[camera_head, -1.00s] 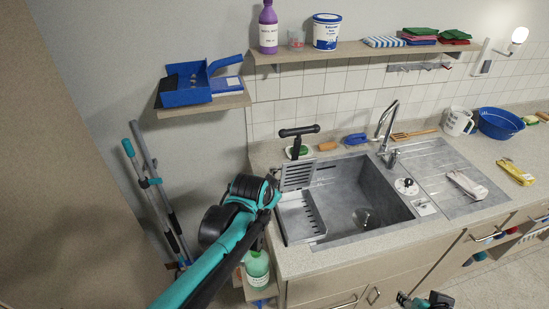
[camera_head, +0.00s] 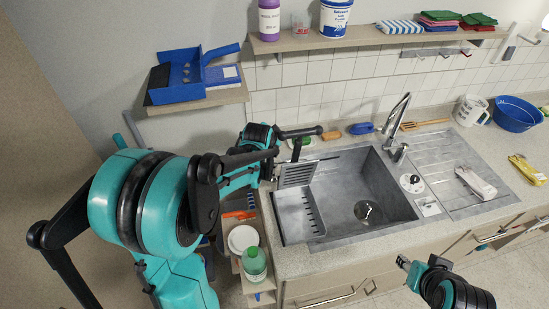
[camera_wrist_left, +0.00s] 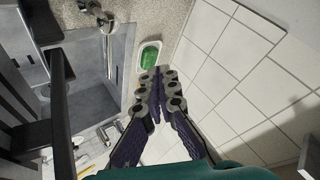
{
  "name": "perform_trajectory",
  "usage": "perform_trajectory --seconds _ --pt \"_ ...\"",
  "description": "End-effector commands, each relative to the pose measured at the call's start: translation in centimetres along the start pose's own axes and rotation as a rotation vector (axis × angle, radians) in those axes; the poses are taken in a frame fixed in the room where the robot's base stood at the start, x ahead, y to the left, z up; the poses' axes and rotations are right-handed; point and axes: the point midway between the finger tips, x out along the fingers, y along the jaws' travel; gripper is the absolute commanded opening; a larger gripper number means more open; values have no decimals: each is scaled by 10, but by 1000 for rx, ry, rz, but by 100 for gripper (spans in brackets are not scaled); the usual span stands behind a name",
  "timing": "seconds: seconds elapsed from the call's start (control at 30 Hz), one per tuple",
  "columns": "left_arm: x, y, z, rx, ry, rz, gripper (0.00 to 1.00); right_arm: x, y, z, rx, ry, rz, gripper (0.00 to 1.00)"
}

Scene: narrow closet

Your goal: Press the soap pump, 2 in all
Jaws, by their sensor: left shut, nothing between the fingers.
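I cannot clearly identify the soap pump.
A green-capped bottle (camera_head: 254,262) stands low, left of the counter.

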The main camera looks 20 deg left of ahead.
Motion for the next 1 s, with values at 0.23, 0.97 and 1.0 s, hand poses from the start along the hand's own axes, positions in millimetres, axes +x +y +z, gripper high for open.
perform_trajectory --seconds 0.23,0.97,1.0 --pt "1 1 0 -1 0 0 0 1 0 1 0 0 0 40" --pt "57 42 41 -1 0 0 0 53 0 38 0 0 0 40" --pt "59 43 43 -1 0 0 0 55 0 39 0 0 0 40"
